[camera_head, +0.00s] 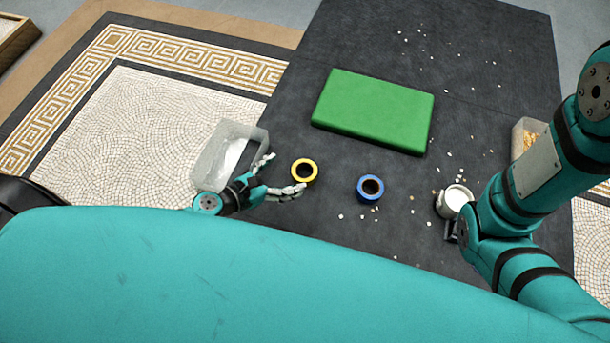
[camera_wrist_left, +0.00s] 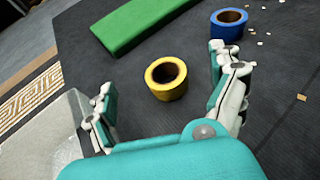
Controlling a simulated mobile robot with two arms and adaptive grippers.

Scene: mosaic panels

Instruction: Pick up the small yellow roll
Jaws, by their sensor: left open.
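The small yellow roll (camera_head: 304,171) is a ring with a dark hole, standing on the dark mat in the head view. In the left wrist view the yellow roll (camera_wrist_left: 167,78) sits between and ahead of the fingers. My left gripper (camera_head: 283,174) is open, with its fingers at the left of the roll in the head view; I cannot tell if one touches it. In the left wrist view my left gripper (camera_wrist_left: 166,88) holds nothing. My right arm shows at the right of the head view, but its fingers are not clearly visible.
A blue roll (camera_head: 370,188) stands right of the yellow one. A green block (camera_head: 373,110) lies behind them. A translucent bin (camera_head: 212,158) is close at the left. Dark mat is clear between the rolls.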

